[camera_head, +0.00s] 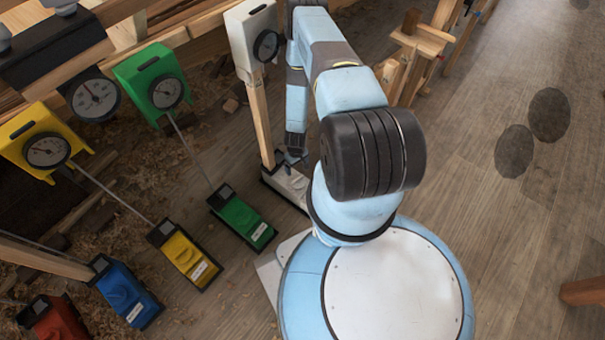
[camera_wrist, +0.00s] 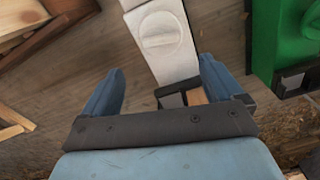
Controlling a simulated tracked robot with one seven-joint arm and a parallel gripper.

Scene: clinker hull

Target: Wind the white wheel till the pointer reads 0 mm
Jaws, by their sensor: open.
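The white wheel (camera_wrist: 160,35) is a round knob with a raised ridge across it, set on top of a white foot unit (camera_wrist: 178,66). In the head view this white unit (camera_head: 288,184) stands on the floor at the base of a wooden post, partly hidden by my arm. My gripper (camera_wrist: 160,68) is open, pointing down, its blue fingers either side of the unit's line; the wheel shows beyond the fingertips, apart from them. It also shows in the head view (camera_head: 295,158). The white gauge head (camera_head: 248,32) tops the post; its dial (camera_head: 267,46) is seen obliquely, the pointer unreadable.
Green (camera_head: 240,220), yellow (camera_head: 184,258), blue (camera_head: 127,294) and red (camera_head: 55,320) foot units stand in a row to the left. Green (camera_head: 151,78) and yellow (camera_head: 36,140) gauge heads stand behind them. A wooden trestle (camera_head: 415,45) is at the back. Floor at right is open.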

